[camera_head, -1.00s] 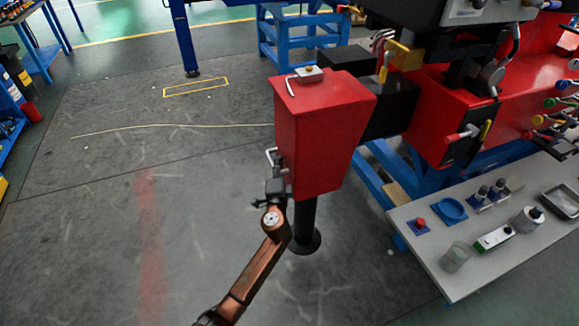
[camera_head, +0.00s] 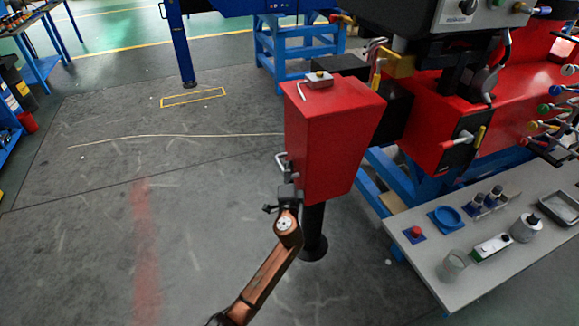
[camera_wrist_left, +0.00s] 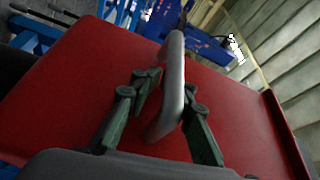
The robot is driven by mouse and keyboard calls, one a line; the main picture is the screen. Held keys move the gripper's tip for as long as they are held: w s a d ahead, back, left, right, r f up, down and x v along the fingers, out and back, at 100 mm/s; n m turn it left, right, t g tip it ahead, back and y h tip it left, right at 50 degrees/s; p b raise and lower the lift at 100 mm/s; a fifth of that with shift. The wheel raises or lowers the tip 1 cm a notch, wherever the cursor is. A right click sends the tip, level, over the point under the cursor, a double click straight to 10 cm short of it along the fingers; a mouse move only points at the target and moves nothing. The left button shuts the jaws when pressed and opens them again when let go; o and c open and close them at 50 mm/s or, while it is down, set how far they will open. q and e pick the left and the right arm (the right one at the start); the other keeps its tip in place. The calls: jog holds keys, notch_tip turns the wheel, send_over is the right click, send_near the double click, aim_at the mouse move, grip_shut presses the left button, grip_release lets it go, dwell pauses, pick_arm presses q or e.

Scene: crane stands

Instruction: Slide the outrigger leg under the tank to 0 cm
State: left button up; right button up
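The red tank (camera_head: 325,140) stands above a black leg (camera_head: 314,225) with a round foot on the floor. A black beam (camera_head: 397,115) joins the tank side to the red crane body. My left gripper (camera_head: 283,185) is at the grey handle (camera_head: 281,162) on the tank's near left side. In the left wrist view, the gripper fingers (camera_wrist_left: 172,88) lie on both sides of the handle (camera_wrist_left: 170,60), close against it, in front of the red tank wall. Contact at the left finger is hard to see. My right gripper is not in view.
A grey table (camera_head: 470,275) with small items stands at the lower right, close to the leg. The red crane body (camera_head: 440,120) rests on a blue stand (camera_head: 385,195). A blue leg (camera_head: 181,45) stands at the back. The floor left of the tank is clear.

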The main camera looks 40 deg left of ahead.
pick_arm(q)
jog(key=o, duration=0.4)
jog(key=shift+w+d+f, duration=0.1)
jog(key=shift+d+f, duration=0.1)
jog(key=shift+o, duration=0.2)
jog(key=shift+r, duration=0.15)
jog(key=shift+r, duration=0.2)
jog(key=v, duration=1.2)
jog(key=shift+a+f, duration=0.15)
jog(key=shift+f, duration=0.1)
